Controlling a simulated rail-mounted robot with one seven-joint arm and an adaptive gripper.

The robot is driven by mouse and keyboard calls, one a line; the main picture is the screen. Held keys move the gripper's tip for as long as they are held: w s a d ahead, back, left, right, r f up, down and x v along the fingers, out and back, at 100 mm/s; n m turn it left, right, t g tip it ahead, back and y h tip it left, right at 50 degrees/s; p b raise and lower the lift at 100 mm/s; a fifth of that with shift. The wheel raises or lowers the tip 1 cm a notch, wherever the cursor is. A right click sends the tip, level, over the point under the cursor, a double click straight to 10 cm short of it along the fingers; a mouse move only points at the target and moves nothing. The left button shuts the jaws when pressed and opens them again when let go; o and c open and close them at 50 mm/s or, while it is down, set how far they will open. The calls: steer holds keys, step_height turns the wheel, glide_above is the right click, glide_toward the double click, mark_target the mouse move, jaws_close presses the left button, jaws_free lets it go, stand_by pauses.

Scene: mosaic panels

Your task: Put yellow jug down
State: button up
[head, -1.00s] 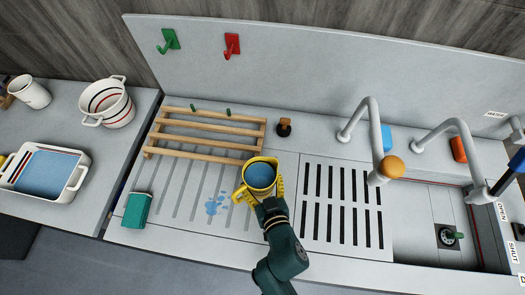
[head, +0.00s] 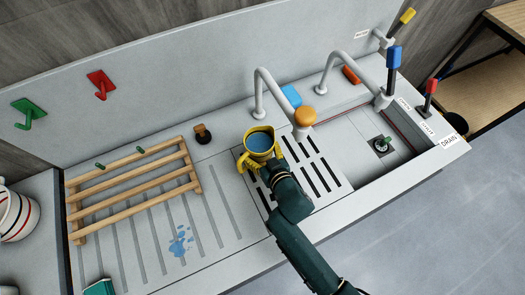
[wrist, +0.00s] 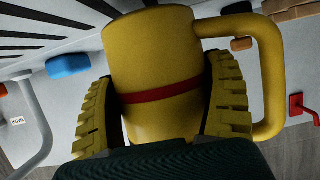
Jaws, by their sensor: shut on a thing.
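The yellow jug (head: 259,142) holds blue liquid and is upright in the head view. It is at the left edge of the slotted grate, beside the ribbed drainboard. In the wrist view the jug (wrist: 155,70) shows a red band and a handle on the right. My gripper (head: 262,166) is shut on the jug's body, with a yellow ridged finger on each side, also in the wrist view (wrist: 165,105). Whether the jug's base touches the surface is hidden.
A wooden rack (head: 135,190) and a blue puddle (head: 179,244) are on the drainboard to the left. A sink basin (head: 370,150) is at the right. A dark stopper (head: 203,134) stands behind.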

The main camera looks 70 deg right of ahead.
steer(key=shift+f, duration=0.9)
steer(key=shift+f+b, duration=0.15)
steer(key=shift+b, duration=0.2)
steer(key=o, duration=1)
steer(key=shift+f, duration=0.1)
steer(key=shift+r+p, duration=0.3)
steer(key=shift+p, duration=0.05)
steer(key=b+v, duration=0.1)
steer(key=v, duration=1.1)
steer(key=shift+f, duration=0.15)
